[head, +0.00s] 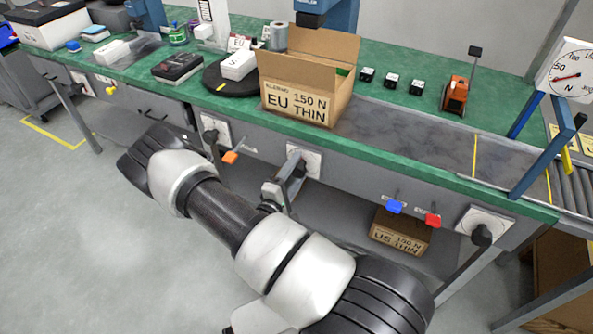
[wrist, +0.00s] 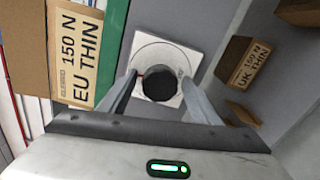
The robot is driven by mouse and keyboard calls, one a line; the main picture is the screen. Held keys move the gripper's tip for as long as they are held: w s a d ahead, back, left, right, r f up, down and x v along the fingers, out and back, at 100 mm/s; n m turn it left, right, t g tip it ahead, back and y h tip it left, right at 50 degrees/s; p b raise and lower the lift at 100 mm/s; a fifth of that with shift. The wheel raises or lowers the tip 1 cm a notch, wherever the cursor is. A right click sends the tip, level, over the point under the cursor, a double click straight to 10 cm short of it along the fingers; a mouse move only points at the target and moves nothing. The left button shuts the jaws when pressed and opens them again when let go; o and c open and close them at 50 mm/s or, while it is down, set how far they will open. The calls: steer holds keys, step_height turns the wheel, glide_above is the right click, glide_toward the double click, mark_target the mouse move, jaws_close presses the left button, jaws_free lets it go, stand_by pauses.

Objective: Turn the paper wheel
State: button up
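A wheel shows as a dark round knob (wrist: 160,83) on a white plate with a round dial. It is one of several similar wheels on the bench's front panel, and I cannot read a label marking it as the paper wheel. My gripper (wrist: 159,78) points at it in the wrist view, with one finger on each side of the knob. The fingers are apart, and I cannot tell whether they touch the knob. In the head view my gripper (head: 283,188) is at the middle plate (head: 304,158) and hides its knob. Other wheels are at the left (head: 211,135) and right (head: 482,235).
An open carton (head: 296,104) marked EU 150 N THIN stands on the green bench (head: 205,97) above. An orange lever (head: 230,157), a blue lever (head: 394,206) and a red lever (head: 432,220) stick out from the front. A carton (head: 399,235) sits on the lower shelf.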

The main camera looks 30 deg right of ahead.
steer(key=p+v, duration=0.1)
steer(key=v, duration=1.6)
steer(key=shift+p, duration=0.4)
steer(key=shift+s+a, duration=0.15)
